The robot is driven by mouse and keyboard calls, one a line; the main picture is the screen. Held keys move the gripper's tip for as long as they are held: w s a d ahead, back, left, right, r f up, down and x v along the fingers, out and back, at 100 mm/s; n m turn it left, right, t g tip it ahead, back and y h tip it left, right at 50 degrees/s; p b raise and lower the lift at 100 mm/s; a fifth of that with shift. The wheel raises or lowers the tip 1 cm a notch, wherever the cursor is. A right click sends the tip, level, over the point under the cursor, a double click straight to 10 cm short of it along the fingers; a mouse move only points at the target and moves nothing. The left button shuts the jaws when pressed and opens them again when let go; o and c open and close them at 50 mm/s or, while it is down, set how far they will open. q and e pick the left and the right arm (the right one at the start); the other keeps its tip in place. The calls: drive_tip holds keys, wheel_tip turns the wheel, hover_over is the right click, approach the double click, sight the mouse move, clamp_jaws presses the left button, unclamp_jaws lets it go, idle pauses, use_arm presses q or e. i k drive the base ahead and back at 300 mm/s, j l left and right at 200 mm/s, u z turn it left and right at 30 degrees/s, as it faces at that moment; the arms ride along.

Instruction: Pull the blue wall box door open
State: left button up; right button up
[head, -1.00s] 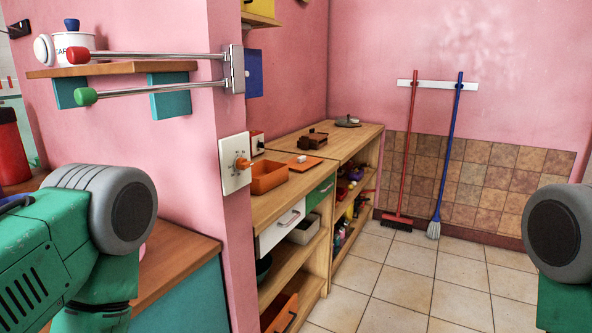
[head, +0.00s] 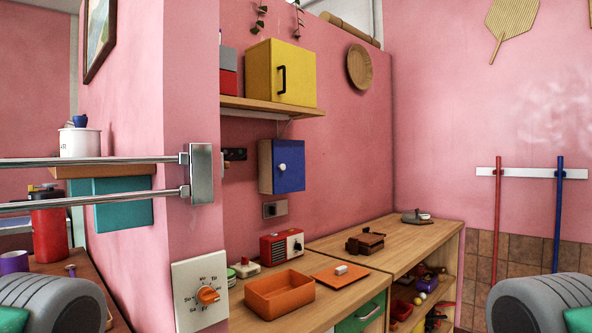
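The blue wall box door (head: 289,166) hangs on the pink wall below a wooden shelf, above the counter. Parts of my two arms show as grey rounded links at the bottom left and bottom right corners. Neither gripper is in view, and nothing of mine is near the box.
A yellow cabinet (head: 281,73) stands on the shelf (head: 270,107) above. An orange tray (head: 279,297) and a red radio (head: 282,245) sit on the counter (head: 384,257) below. A wall corner with metal rails (head: 95,161) juts out at left.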

sight(287, 155)
drive_tip(key=i+l+z, duration=0.15)
drive_tip(key=z, duration=0.2)
drive_tip(key=i+l+z, duration=0.45)
drive_tip(key=z, duration=0.25)
drive_tip(key=i+l+z, duration=0.2)
drive_tip(key=i, duration=0.2)
drive_tip(key=i+z, duration=0.25)
drive_tip(key=i, duration=0.15)
drive_tip(key=l, duration=0.05)
